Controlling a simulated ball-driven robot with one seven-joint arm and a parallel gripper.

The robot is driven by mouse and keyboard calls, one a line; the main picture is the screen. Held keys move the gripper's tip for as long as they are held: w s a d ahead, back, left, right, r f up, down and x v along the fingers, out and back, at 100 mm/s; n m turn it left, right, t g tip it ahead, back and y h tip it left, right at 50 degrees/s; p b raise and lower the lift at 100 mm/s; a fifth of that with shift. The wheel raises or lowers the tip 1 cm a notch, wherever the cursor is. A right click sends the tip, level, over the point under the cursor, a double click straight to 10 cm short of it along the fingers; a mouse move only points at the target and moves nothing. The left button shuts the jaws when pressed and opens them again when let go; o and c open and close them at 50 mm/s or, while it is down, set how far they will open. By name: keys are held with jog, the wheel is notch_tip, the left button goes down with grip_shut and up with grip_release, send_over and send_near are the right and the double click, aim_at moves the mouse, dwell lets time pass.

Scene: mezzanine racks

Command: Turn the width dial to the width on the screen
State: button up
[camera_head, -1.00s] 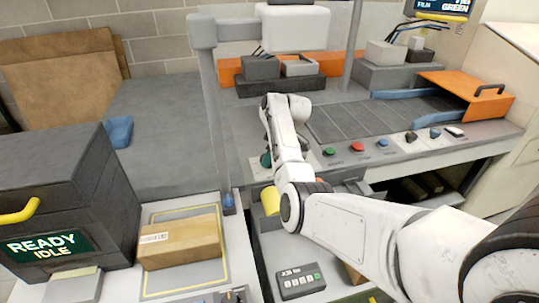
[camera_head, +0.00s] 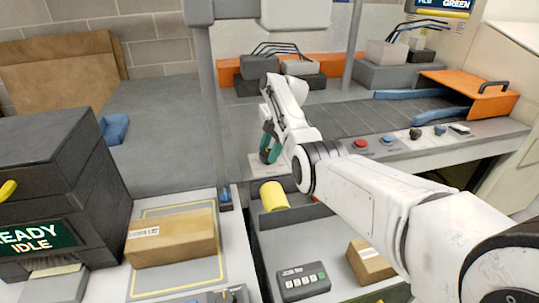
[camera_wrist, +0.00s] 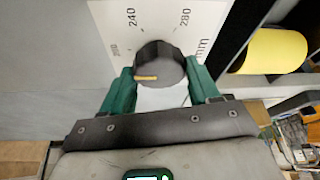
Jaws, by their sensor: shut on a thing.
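The width dial (camera_wrist: 160,60) is a dark round knob with a yellow mark, on a pale plate (camera_wrist: 110,20) printed 240, 280 and mm. In the wrist view, the yellow mark lies left of the knob's middle, near its lower side, pointing roughly left. My gripper (camera_wrist: 161,88) has its green fingers on both sides of the knob and is shut on it.
A yellow roll (camera_head: 273,196) sits close beside the dial; it also shows in the wrist view (camera_wrist: 275,51). Red (camera_head: 360,143) and blue (camera_head: 387,139) buttons line the bench edge. A carton (camera_head: 170,240) and a keypad box (camera_head: 302,282) are in front.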

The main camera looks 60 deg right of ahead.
jog(key=shift+n, duration=0.3)
jog(key=o, duration=1)
jog(key=shift+o, duration=0.2)
jog(key=shift+r, duration=0.1)
jog(key=v, duration=1)
jog(key=shift+d+r+p, duration=0.15)
jog(key=shift+r+p, duration=0.1)
jog(key=shift+p, duration=0.05)
jog(key=shift+w, duration=0.1)
